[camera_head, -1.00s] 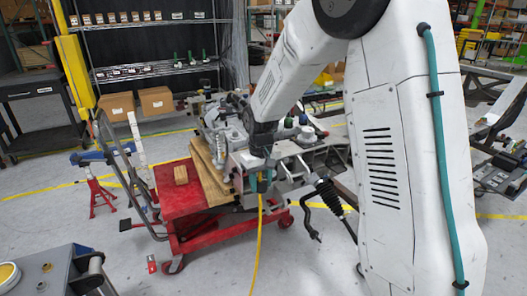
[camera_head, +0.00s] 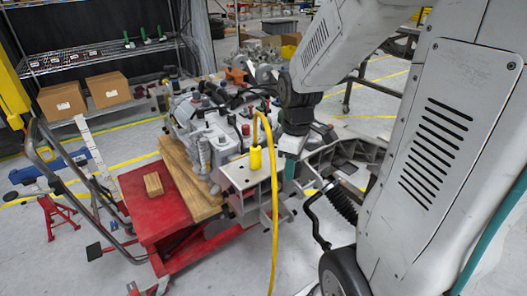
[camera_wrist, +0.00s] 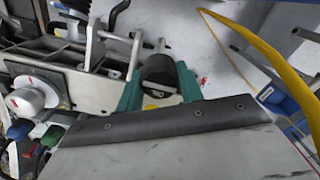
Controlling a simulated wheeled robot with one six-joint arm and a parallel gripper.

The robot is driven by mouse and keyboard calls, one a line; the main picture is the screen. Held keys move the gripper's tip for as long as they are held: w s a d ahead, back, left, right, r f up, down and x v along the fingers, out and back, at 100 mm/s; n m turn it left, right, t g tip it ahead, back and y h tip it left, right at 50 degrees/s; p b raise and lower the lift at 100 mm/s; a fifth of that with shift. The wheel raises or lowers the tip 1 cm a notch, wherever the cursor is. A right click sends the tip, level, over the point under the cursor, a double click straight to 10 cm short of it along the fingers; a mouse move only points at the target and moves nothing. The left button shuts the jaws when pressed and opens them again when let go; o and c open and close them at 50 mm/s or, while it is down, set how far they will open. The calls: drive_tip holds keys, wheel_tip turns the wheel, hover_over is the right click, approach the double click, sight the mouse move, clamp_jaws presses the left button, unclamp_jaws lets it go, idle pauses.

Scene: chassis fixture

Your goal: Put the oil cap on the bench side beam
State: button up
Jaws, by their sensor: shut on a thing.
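My gripper (camera_wrist: 159,82) has its teal fingers shut on a dark round cap (camera_wrist: 156,68), which I take to be the oil cap. In the head view my gripper (camera_head: 290,170) hangs just right of the front grey metal plate; the cap cannot be made out there. A flat grey metal beam (camera_wrist: 72,84) with slots lies left of the fingers in the wrist view; I cannot tell for sure if it is the bench side beam. The cap is in front of the pale floor in that view, and its height above anything is unclear.
A red cart (camera_head: 150,213) carries a wooden board (camera_head: 187,182) and a grey engine-like assembly (camera_head: 212,130). A yellow hose (camera_head: 273,195) hangs close to my gripper and crosses the wrist view. A black ribbed boot (camera_head: 340,203) is below right.

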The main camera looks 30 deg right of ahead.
drive_tip(key=w+d, duration=0.2)
drive_tip(key=w, duration=0.2)
drive_tip(key=w+d+f, duration=0.1)
drive_tip(key=w, duration=0.4)
drive_tip(key=w+d, duration=0.2)
drive_tip(key=w, duration=0.2)
drive_tip(key=shift+w+d+f, duration=0.2)
drive_tip(key=shift+w+d, duration=0.15)
drive_tip(key=shift+w+f, duration=0.1)
drive_tip(key=shift+f, duration=1.65)
drive_tip(key=shift+f, duration=0.1)
drive_tip(key=shift+f, duration=0.1)
drive_tip(key=o, duration=1.1)
